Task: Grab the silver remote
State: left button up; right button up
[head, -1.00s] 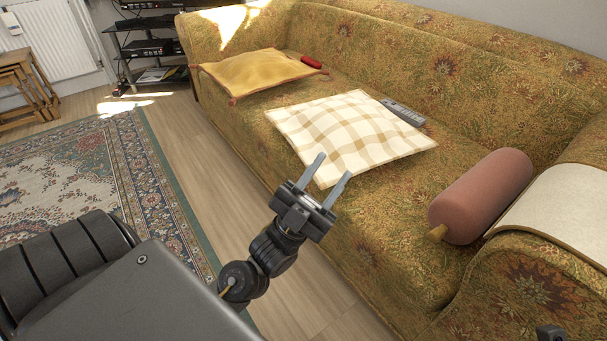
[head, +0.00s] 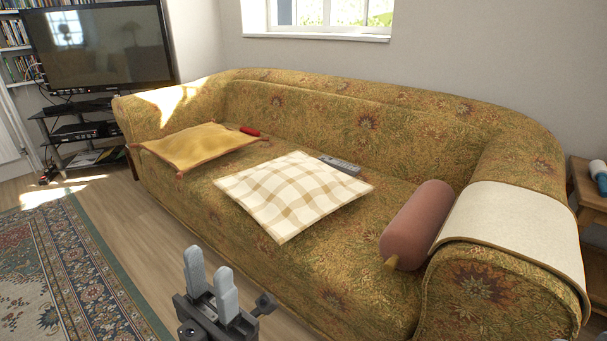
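The silver remote (head: 340,165) lies on the sofa seat, near the backrest, just behind the checked cushion. It is grey with dark buttons, and nothing touches it. My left gripper (head: 211,283) is at the bottom of the head view, in front of the sofa, well short of the remote. Its two grey fingers point up with a gap between them, and it is empty. Only a small dark sliver shows at the bottom right corner, perhaps part of my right gripper; its fingers cannot be made out.
The patterned sofa (head: 300,275) bears a checked cushion (head: 290,192), a yellow cushion (head: 198,146), a small red object (head: 250,131) and a pink bolster (head: 414,226). A wooden side table (head: 588,192) stands right. A TV (head: 98,47) is at back left. Floor is free left of the sofa.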

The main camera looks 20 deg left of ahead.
aim_at(346, 168)
jog(key=u, duration=0.45)
jog(key=k, duration=1.05)
jog(key=u, duration=1)
jog(key=i, duration=0.85)
jog(key=u, duration=0.45)
jog(key=i, duration=0.85)
jog(key=z, duration=0.8)
jog(key=i, duration=0.7)
jog(key=z, duration=0.55)
